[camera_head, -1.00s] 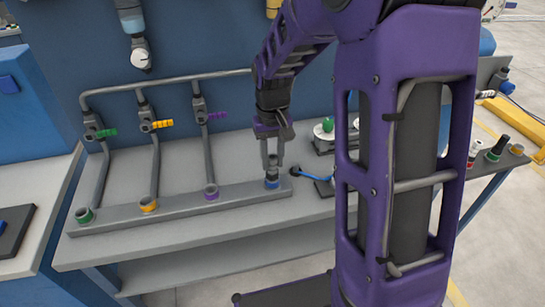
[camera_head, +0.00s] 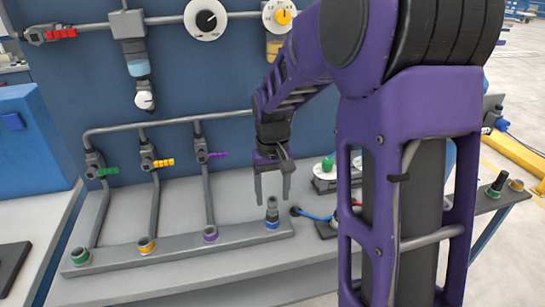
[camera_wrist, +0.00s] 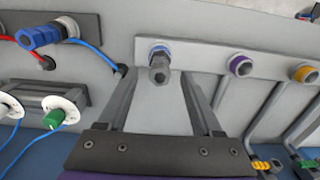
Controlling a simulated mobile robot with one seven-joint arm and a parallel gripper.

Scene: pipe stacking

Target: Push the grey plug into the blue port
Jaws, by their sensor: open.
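The grey plug (camera_head: 271,207) stands upright in the blue port (camera_head: 272,225) at the right end of the grey rail. In the wrist view the plug (camera_wrist: 159,70) shows with the blue ring (camera_wrist: 159,48) of the port around its base. How deep it sits cannot be told, but a good length stands out above the ring. My gripper (camera_head: 272,194) is open and empty, pointing down just above the plug. In the wrist view its two fingers (camera_wrist: 158,88) lie on either side of the plug, apart from it.
The rail (camera_head: 180,244) also has purple (camera_head: 210,233), yellow (camera_head: 146,246) and green (camera_head: 81,256) ports to the left, with pipes and valves behind. Clear bench lies in front.

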